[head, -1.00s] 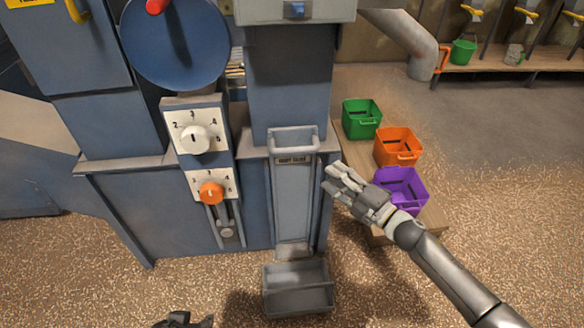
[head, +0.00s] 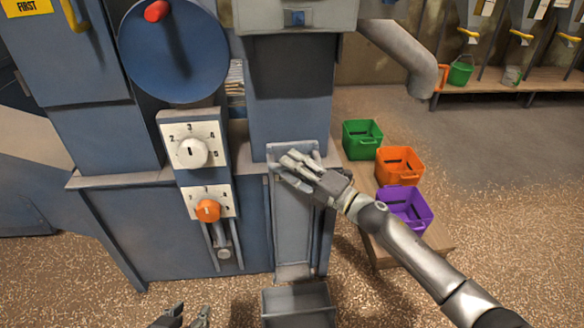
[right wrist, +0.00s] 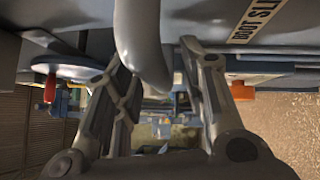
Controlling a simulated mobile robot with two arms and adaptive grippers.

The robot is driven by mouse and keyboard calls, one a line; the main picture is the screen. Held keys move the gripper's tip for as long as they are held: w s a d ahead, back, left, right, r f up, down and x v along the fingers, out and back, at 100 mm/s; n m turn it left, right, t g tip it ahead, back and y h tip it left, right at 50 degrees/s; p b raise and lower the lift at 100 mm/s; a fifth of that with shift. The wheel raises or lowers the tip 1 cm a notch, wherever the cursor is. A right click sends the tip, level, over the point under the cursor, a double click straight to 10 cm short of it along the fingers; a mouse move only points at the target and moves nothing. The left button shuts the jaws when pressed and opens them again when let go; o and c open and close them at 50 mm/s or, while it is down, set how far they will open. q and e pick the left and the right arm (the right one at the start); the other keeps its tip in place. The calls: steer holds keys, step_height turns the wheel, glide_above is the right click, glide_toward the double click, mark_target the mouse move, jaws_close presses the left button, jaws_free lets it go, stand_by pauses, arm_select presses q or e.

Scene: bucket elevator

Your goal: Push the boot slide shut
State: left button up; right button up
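The boot slide (head: 292,230) is a grey upright panel in the blue housing, with a loop handle (head: 276,152) at its top. My right gripper (head: 290,168) is at the handle and covers part of it and the label. In the right wrist view its two fingers (right wrist: 150,62) are apart, with the thick grey handle bar (right wrist: 141,35) between them. I cannot tell whether either finger touches it. Part of the slide's label (right wrist: 250,22) shows there. My left gripper (head: 187,318) is low at the bottom edge, fingers apart and empty, away from the slide.
An open grey box (head: 298,303) stands on the floor below the slide. Green (head: 362,138), orange (head: 399,166) and purple (head: 405,209) bins stand on a wooden bench at the right, close to my right arm. Two dial plates (head: 193,150) are left of the slide. Grain covers the floor.

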mark_target(292, 187)
arm_select(q)
steer(key=shift+w+d+r, duration=0.1)
steer(key=shift+w+r, duration=0.1)
steer(key=shift+w, duration=0.05)
arm_select(e)
steer(key=shift+w+a, duration=0.3)
steer(key=shift+c, duration=0.5)
jaws_close()
arm_select(q)
steer(key=w+d+r+t+h+b, duration=0.2)
steer(key=r+t, duration=0.4)
steer(key=r, duration=0.3)
steer(key=w+d+r+t+h+b, duration=0.2)
steer(key=r+t, duration=0.4)
steer(key=r, duration=0.4)
steer(key=shift+w+m+t+b, duration=0.3)
steer(key=shift+w+b, duration=0.1)
steer(key=shift+w, duration=0.25)
arm_select(e)
steer(key=shift+s+f, duration=0.1)
steer(key=shift+f, duration=3.3)
